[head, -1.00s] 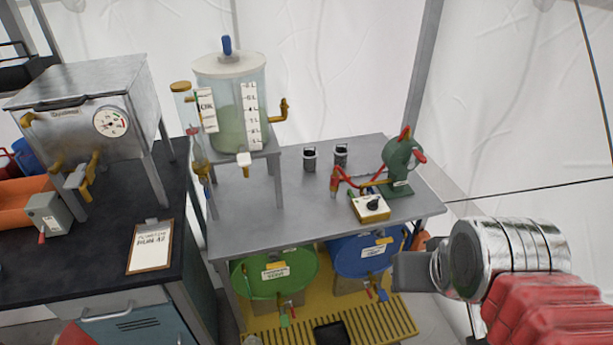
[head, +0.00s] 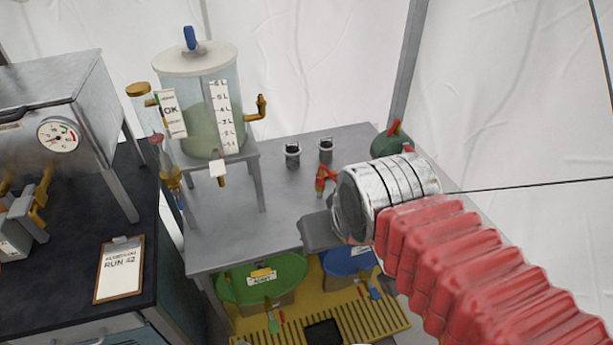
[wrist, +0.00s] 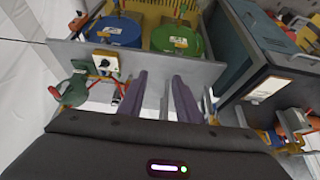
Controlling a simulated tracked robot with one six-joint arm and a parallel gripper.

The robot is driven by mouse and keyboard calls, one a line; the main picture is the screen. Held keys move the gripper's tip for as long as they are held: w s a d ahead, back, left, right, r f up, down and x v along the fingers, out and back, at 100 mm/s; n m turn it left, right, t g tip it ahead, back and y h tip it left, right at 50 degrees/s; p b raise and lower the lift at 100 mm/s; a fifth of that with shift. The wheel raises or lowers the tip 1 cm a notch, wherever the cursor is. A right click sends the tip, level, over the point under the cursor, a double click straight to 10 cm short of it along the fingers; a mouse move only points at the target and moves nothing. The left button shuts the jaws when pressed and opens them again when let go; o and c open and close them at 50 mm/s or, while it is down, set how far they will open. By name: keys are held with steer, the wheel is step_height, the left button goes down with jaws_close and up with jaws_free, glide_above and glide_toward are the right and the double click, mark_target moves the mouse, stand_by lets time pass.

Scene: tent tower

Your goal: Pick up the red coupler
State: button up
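The red coupler (head: 322,180) stands on the grey table (head: 235,225), just left of my wrist in the head view. In the wrist view a red piece that looks like it (wrist: 116,97) lies just left of the left finger, apart from it. My gripper (wrist: 157,82) has its two purple-grey fingers spread, with nothing but the table surface between them. In the head view my gripper (head: 318,232) is a dark block over the table's front part, and its fingers are not clear there.
A green pump (head: 391,143) stands at the table's right. Two small dark cups (head: 292,154) stand behind the coupler. A clear tank (head: 205,110) stands at the left on a raised stand. Green (head: 262,282) and blue (head: 348,262) drums lie below the table.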

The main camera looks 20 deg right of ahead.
stand_by(0.3)
steer(key=o, duration=0.3)
steer(key=shift+w+r, duration=0.1)
steer(key=shift+w, duration=0.15)
steer(key=shift+o, duration=0.6)
steer(key=shift+w, duration=0.3)
steer(key=g, duration=0.1)
glide_above(319, 175)
steer(key=s, duration=0.5)
step_height(319, 175, down, 12)
steer(key=shift+w+r, duration=0.15)
steer(key=shift+w, duration=0.05)
steer(key=shift+x, duration=4.3)
